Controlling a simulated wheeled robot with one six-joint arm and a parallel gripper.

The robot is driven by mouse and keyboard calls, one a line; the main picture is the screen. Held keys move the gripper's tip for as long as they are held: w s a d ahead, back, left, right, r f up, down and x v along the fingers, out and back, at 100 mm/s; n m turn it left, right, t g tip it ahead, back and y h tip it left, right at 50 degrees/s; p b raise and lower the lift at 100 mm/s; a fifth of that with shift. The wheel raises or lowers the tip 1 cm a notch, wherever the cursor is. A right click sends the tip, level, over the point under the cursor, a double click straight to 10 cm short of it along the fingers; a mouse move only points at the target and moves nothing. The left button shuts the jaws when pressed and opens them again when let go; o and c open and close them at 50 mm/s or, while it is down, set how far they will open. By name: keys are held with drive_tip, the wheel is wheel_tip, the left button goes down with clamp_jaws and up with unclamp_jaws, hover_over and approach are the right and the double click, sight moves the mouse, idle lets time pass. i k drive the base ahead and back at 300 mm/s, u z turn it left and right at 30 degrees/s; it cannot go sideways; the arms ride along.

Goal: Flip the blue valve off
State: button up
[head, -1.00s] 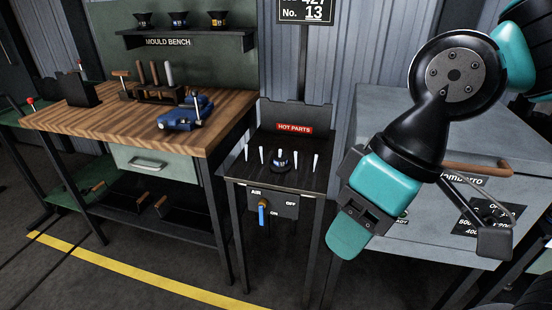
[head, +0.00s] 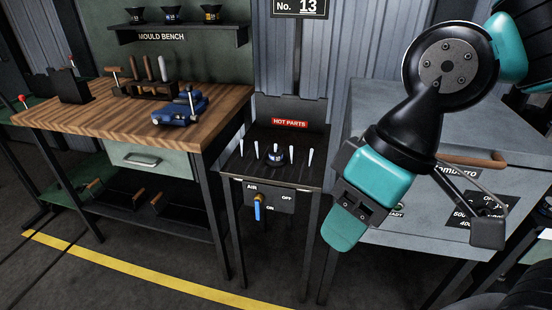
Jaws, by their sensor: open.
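The blue valve (head: 257,208) is a small blue lever on the dark AIR panel (head: 284,200), on the front of the hot parts stand. The lever hangs straight down beside the ON label; the OFF label sits higher to its right. My gripper (head: 346,228), with teal and dark parts, is at the right of the head view, pointing down and left. It is open and appears to the right of the valve, apart from it. Nothing shows between its fingers, and one finger is largely hidden behind the other parts.
The hot parts stand (head: 262,171) carries several pale pins and a dark round piece. A wooden mould bench (head: 110,122) with a blue vise (head: 180,108) stands to the left. A grey cabinet (head: 415,117) with a wooden handle is behind my arm. Floor in front is clear, with a yellow line.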

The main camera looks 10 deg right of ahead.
sight(259, 198)
drive_tip(key=u, duration=0.3)
drive_tip(key=i, duration=0.85)
drive_tip(key=u, duration=0.5)
